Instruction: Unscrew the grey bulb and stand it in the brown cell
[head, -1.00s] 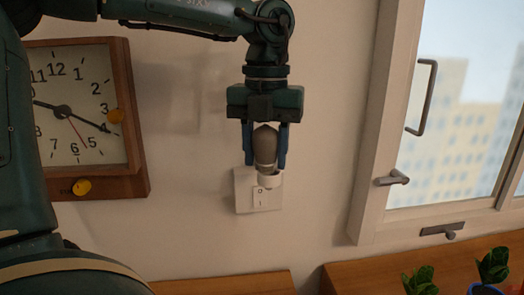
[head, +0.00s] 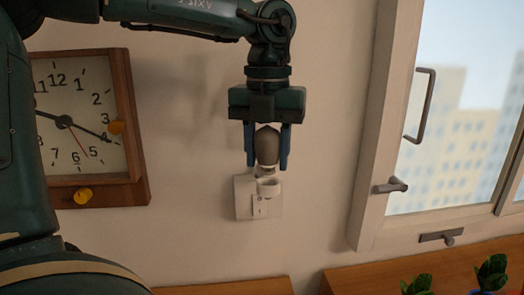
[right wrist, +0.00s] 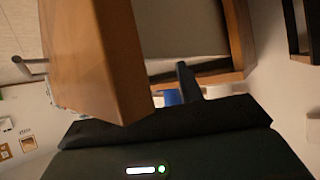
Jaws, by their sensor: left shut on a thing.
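The grey bulb (head: 266,145) is upright, glass end up, between the blue fingers of my left gripper (head: 267,160), which is shut on it. Its base shows just above the white socket (head: 268,187) on the wall plate; a small gap seems to show between them. My right gripper (right wrist: 185,92) shows only in part in the right wrist view, close to wooden furniture; whether it is open is unclear. I cannot make out the brown cell in either view.
A wooden clock (head: 128,100) with yellow knobs hangs at left. A window (head: 375,150) with a handle is at right. Below are wooden tops (head: 345,280) and potted plants (head: 490,270). A wooden panel (right wrist: 100,55) fills much of the right wrist view.

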